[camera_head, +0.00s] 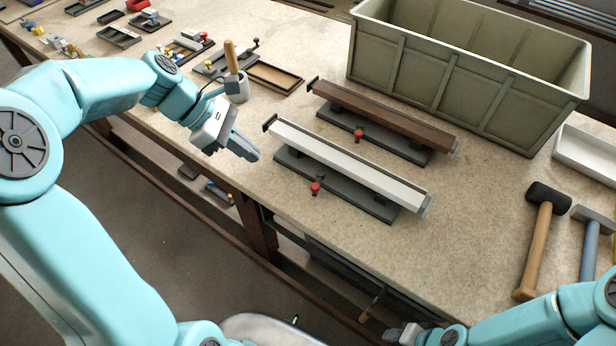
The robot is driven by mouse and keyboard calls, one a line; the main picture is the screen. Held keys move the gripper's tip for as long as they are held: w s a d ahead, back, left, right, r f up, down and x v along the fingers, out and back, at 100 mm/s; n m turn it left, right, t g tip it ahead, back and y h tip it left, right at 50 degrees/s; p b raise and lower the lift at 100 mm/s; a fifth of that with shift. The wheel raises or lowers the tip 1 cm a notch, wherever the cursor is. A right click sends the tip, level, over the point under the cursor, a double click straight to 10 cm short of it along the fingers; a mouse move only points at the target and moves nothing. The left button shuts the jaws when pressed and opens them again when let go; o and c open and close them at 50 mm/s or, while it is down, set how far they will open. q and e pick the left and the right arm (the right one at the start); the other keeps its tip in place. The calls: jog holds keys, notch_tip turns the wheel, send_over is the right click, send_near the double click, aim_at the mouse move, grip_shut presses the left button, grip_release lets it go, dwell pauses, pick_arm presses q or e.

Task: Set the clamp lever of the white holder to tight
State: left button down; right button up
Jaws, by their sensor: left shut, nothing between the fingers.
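The white holder is a dark grey base (370,205) bearing a long white profile (340,160), at the middle of the table. Its clamp lever, with a red knob (315,187), stands at the base's front edge, left of the middle. I cannot tell the lever's setting. My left gripper (252,153) is shut and empty. In the picture it is just left of the holder's left end, up and left of the red knob, apart from both. My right gripper (398,334) is at the bottom edge, below the table's front edge; its fingers are too small to read.
A similar holder with a brown profile (380,112) and a red knob (358,135) lies behind. A big grey-green crate (450,80) stands at the back right. A black-headed mallet (540,240) and a second hammer (590,245) lie at right. A wooden-handled tool (231,58) stands in a cup.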

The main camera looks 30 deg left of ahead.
pick_arm(q)
send_near(318, 181)
jog(key=s+f, duration=0.2)
jog(key=s, duration=0.1)
jog(key=shift+s+a+f, duration=0.25)
jog(key=shift+s+f, duration=0.05)
jog(key=shift+f, duration=0.05)
jog(key=d, duration=0.1)
jog(key=w+d, duration=0.1)
jog(key=shift+d+f, duration=0.15)
jog(key=shift+d, duration=0.1)
jog(key=shift+w+d+f, duration=0.15)
jog(key=shift+w+d, duration=0.1)
jog(key=shift+d, duration=0.3)
jog(key=shift+d+n, duration=0.25)
jog(key=shift+n, duration=0.05)
